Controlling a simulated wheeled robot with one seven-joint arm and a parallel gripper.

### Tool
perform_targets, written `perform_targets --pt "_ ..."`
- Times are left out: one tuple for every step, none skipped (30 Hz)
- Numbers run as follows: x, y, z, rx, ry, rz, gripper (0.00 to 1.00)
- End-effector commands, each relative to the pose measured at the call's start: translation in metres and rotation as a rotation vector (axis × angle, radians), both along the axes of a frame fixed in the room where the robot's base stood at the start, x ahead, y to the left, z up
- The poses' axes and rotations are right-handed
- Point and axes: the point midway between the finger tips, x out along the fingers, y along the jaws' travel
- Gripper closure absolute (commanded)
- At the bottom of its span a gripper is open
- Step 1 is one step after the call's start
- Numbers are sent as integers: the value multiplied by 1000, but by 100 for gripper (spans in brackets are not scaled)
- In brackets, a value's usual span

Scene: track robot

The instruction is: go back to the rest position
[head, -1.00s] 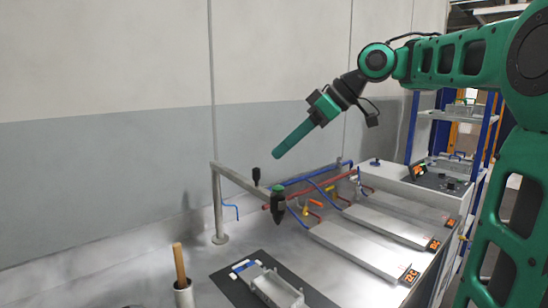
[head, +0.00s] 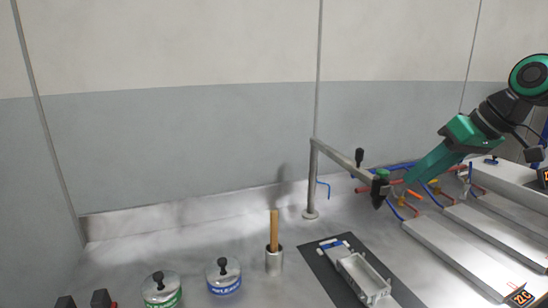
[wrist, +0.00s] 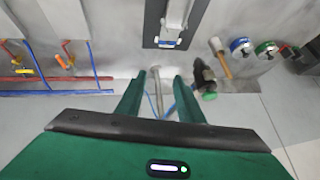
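My gripper (head: 408,180) is green and points down to the left in the head view, in front of the wall and beside a metal stand. In the wrist view its two fingers (wrist: 159,76) are apart, and I see nothing held between them. A grey stand post (wrist: 155,92) and a blue hose show in the gap, beyond the fingers. My arm comes in from the right edge of the head view.
A metal stand (head: 312,180) carries a black and green tool (head: 380,188), close to my gripper in the picture. On the bench are a grey fixture on a dark mat (head: 318,262), a wooden-handled brush in a cup (head: 274,262), two lidded tins (head: 224,285) and metal plates (head: 455,262).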

Motion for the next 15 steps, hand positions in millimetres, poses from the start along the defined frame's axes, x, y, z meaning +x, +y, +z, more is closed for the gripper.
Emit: perform_targets --pt "-15 -8 -19 2 53 -76 66" --pt "-25 -13 -32 1 88 -125 66" --pt "-39 -20 -48 -1 135 -190 66" --pt "-50 -25 -61 -4 172 -239 66" --pt "-63 -30 -73 -9 209 -288 66" --pt "-80 -36 -90 -16 256 -351 66" --pt "-94 -41 -102 -22 292 -398 66" --pt "-109 -45 -114 -29 330 -447 66" --pt "-128 -50 -128 -41 376 -508 66" --pt "-143 -54 -139 -49 409 -552 66" --pt "-157 -57 -148 -58 441 -594 66" --pt "-175 -61 -159 -70 479 -645 66" --pt "-188 -63 -166 -79 504 -680 66" --pt "-199 -65 -173 -87 528 -710 66" --pt "-213 -68 -180 -98 555 -747 66"
